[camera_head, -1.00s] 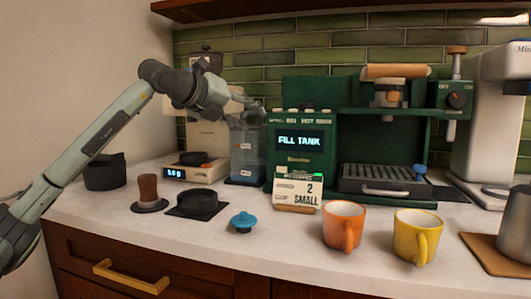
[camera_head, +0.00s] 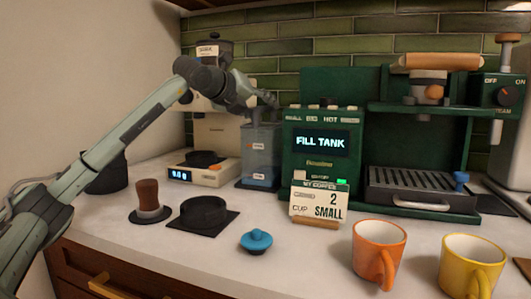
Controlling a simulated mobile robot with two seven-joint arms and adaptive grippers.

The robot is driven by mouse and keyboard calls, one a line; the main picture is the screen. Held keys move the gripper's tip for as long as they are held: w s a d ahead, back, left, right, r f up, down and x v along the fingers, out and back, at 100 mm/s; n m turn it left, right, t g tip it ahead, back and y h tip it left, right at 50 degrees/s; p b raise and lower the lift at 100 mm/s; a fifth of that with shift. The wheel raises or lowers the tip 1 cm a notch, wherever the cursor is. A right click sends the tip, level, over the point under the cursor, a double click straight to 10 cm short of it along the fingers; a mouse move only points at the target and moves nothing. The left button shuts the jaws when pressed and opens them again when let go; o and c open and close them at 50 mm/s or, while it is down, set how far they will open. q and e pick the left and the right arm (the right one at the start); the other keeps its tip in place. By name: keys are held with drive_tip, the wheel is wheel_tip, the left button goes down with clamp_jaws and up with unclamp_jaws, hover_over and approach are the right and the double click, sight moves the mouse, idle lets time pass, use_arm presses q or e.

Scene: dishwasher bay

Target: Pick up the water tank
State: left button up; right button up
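The water tank (camera_head: 261,158) is a clear, bluish upright container with small labels. It stands on a dark base on the counter, just left of the green espresso machine (camera_head: 318,115). The machine's screen reads FILL TANK. A blue lid with a knob (camera_head: 257,241) lies on the counter in front of the tank. My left gripper (camera_head: 264,108) is at the top of the tank, pointing down and right at its rim. Its fingers are small and dark, and I cannot tell whether they grip the tank. My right gripper is out of view.
A scale (camera_head: 204,170), a tamper (camera_head: 149,204) and a black tray (camera_head: 203,215) are left of the tank. A card (camera_head: 318,203) stands before the machine. An orange mug (camera_head: 378,250) and a yellow mug (camera_head: 470,267) are at front right.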

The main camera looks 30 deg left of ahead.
use_arm(q)
drive_tip(key=shift+x, duration=0.85)
drive_tip(key=shift+a, duration=0.1)
drive_tip(key=shift+c, duration=0.3)
clamp_jaws()
drive_tip(key=shift+r, duration=0.2)
